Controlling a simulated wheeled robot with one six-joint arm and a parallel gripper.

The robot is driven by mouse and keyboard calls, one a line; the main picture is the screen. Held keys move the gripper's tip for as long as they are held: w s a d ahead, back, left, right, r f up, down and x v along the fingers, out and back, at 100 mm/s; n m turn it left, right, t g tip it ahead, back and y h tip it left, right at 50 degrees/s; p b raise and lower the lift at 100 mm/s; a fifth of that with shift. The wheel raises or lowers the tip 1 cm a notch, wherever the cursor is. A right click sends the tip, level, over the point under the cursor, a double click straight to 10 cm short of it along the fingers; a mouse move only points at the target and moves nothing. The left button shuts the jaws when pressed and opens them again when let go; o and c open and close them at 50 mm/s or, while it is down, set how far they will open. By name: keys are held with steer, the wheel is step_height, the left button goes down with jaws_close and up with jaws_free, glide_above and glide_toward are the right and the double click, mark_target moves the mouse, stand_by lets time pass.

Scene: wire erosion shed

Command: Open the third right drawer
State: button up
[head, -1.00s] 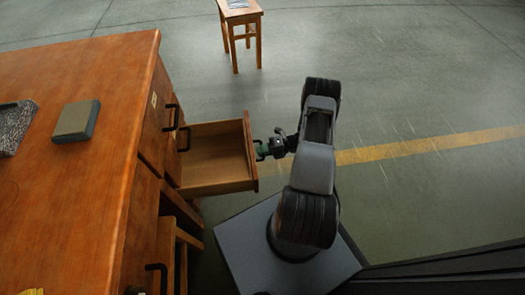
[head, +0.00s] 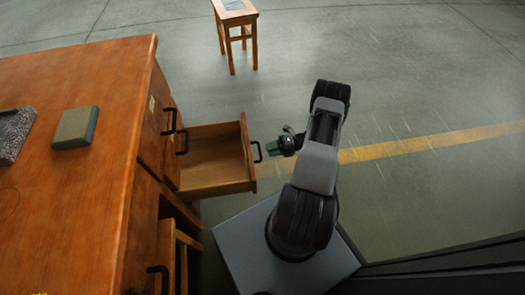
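One drawer (head: 213,190) of the wooden desk (head: 88,220) is pulled well out in the head view. Its inside looks empty, and its black handle (head: 257,152) is on the front panel. I cannot tell its place in the stack for sure; the drawers below are hidden.
Other black handles show on the desk side, one above the open drawer (head: 168,123). A grey-topped block (head: 76,127) and a speckled slab (head: 12,134) lie on the desk. A wooden stool (head: 236,18) stands at the back. The floor to the right is open.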

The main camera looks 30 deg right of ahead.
steer(key=p+v, duration=0.1)
steer(key=v, duration=0.7)
steer(key=shift+d, duration=0.2)
steer(key=shift+s+r, duration=0.1)
steer(key=w+a+r+n+g+h+p, duration=0.15)
steer(key=a+r+n+p, duration=0.35)
steer(key=r, duration=0.8)
steer(key=w+a+r+n+g+h+p, duration=0.1)
steer(key=a+r+n+g+h+p, duration=0.15)
steer(key=r+n+p, duration=0.7)
steer(key=w+a+r+n+g+h+p, duration=0.1)
steer(key=a+r+n+g+h+p, duration=0.25)
steer(key=r, duration=1.15)
steer(key=s+a+r+n+t+h+p, duration=0.2)
steer(key=s+a+r+n+p, duration=0.1)
steer(key=r+n, duration=0.4)
steer(key=s+a+r+n+t+h+p, duration=0.1)
steer(key=r+n+p, duration=0.5)
steer(key=r, duration=0.6)
steer(key=s+a+r+n+t+h+p, duration=0.2)
steer(key=s+a+r+n+h+p, duration=0.2)
steer(key=r+n, duration=0.5)
steer(key=s+a+r+p, duration=0.1)
steer(key=s+a, duration=0.1)
steer(key=a, duration=0.1)
steer(key=shift+a+r+t, duration=0.2)
steer(key=shift+r+t, duration=0.1)
steer(key=shift+t, duration=0.05)
steer(key=shift+a, duration=0.15)
